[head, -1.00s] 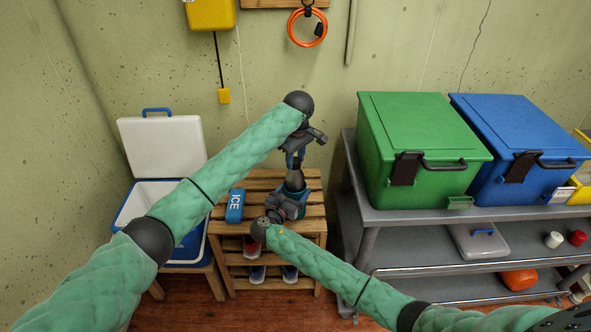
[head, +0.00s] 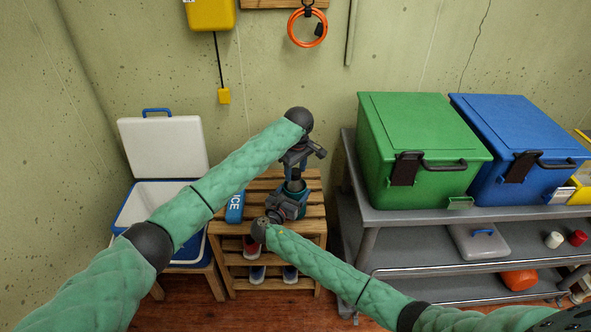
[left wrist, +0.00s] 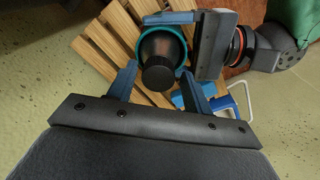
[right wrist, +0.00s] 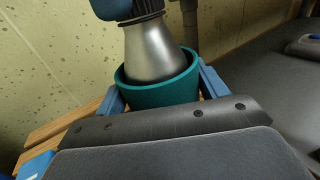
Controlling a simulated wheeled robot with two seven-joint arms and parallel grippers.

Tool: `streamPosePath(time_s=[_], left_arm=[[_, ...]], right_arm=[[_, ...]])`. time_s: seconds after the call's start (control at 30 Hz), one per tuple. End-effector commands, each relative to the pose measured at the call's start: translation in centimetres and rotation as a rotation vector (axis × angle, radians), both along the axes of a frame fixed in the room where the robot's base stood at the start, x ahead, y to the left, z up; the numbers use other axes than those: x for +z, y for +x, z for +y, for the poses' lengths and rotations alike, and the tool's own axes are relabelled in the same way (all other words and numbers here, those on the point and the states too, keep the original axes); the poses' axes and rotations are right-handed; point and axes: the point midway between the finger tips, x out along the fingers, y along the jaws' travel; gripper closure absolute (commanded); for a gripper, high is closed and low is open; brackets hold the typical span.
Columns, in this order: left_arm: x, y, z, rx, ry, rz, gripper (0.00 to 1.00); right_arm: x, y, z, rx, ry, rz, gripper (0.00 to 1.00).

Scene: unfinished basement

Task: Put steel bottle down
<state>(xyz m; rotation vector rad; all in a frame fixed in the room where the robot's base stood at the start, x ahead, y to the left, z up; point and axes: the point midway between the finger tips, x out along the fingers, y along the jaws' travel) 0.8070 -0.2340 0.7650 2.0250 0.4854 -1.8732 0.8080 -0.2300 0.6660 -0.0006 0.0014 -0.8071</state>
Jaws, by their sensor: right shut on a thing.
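The steel bottle (head: 295,185) is upright over the slatted wooden rack, with a black cap (left wrist: 159,74) and a teal sleeve or cup (right wrist: 160,92) around its lower part. My right gripper (head: 289,203) is shut on the teal part; its blue fingers show on both sides in the right wrist view. My left gripper (head: 295,171) is above the bottle, fingers pointing down. In the left wrist view its fingers (left wrist: 159,90) are apart, with the cap between or just below them; I cannot tell if they touch it. The bottle's underside is hidden.
An open cooler (head: 163,148) stands left. A grey shelf unit (head: 362,205) with green (head: 420,130) and blue (head: 520,130) bins stands right.

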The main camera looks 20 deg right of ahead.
Motion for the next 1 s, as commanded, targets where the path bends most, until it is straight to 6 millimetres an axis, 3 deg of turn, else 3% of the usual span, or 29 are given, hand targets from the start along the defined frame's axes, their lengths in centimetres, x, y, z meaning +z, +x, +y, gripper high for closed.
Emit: streamPosePath(time_s=[0.3, 0.47, 1.0], left_arm=[[0.1, 0.0, 0.0, 0.000, 0.000, -0.001, 0.43], [1.1, 0.0, -0.1, 0.000, -0.002, -0.001, 0.43], [10.4, -0.7, -0.3, 0.000, -0.001, -0.002, 0.43]], right_arm=[[0.0, 0.0, 0.0, 0.000, 0.001, 0.001, 0.51], [0.0, 0.0, 0.0, 0.000, 0.000, 0.000, 0.51], [0.0, 0.0, 0.0, 0.000, 0.000, 0.000, 0.51]])
